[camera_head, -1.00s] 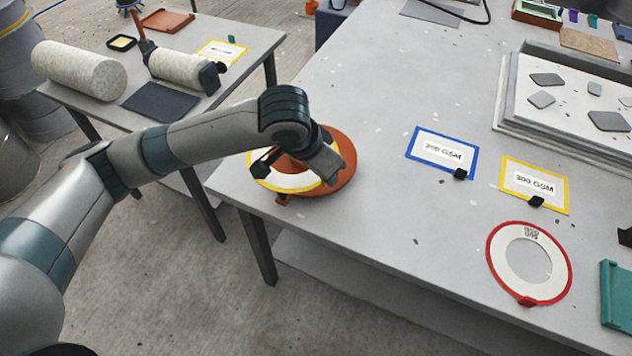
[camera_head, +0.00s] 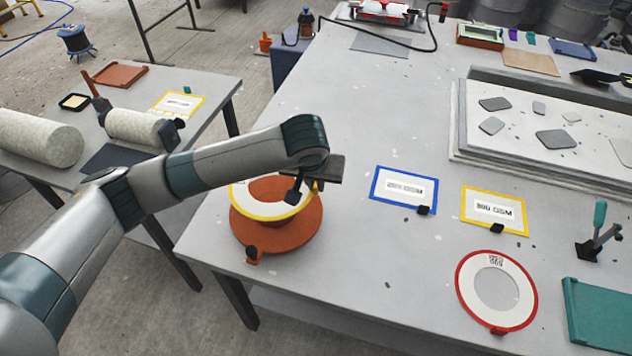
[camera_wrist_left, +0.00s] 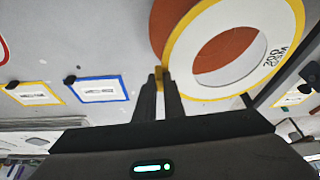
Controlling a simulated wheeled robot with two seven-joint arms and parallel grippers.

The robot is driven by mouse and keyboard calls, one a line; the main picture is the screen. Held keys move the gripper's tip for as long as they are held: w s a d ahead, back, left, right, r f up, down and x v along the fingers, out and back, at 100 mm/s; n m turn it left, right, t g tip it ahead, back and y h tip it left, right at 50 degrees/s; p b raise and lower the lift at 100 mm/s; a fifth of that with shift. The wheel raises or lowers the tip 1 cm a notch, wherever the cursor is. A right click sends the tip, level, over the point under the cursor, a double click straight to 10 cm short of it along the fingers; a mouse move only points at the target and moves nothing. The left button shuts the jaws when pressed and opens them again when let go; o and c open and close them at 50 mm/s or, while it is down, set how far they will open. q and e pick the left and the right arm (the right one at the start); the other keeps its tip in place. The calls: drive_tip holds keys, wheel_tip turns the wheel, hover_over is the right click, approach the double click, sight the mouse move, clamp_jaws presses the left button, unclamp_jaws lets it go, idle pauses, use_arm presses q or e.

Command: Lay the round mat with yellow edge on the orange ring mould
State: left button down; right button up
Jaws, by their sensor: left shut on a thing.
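The round white mat with a yellow edge (camera_head: 248,206) is in my left gripper (camera_head: 305,190), which is shut on the yellow tab at its rim. The mat hangs over the orange ring mould (camera_head: 275,240), off to its back left, and the mould's front and right stay uncovered. My arm hides the mat's far part. In the left wrist view the fingertips (camera_wrist_left: 161,78) grip the tab, and the mat (camera_wrist_left: 182,58) shows its print, with the mould (camera_wrist_left: 160,30) behind it. Whether they touch I cannot tell. My right gripper is not in view.
A red-edged round mat (camera_head: 467,285) lies at the front right. Blue-edged (camera_head: 377,198) and yellow-edged (camera_head: 467,206) cards lie right of the mould. A large tray mould (camera_head: 458,140) stands behind them. The table between mould and cards is clear.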

sight(315, 196)
use_arm(q)
drive_tip(key=shift+r+p, duration=0.15)
drive_tip(key=shift+p, duration=0.5)
drive_tip(key=shift+f+b, duration=0.3)
drive_tip(key=shift+f, duration=0.15)
drive_tip(key=shift+f+b, duration=0.9)
drive_tip(key=shift+f, duration=1.9)
drive_tip(key=shift+f+b, duration=0.4)
drive_tip(key=shift+f, duration=1.65)
drive_tip(key=shift+f+p, duration=0.3)
drive_tip(key=shift+p, duration=0.1)
drive_tip(key=c, duration=1.8)
unclamp_jaws()
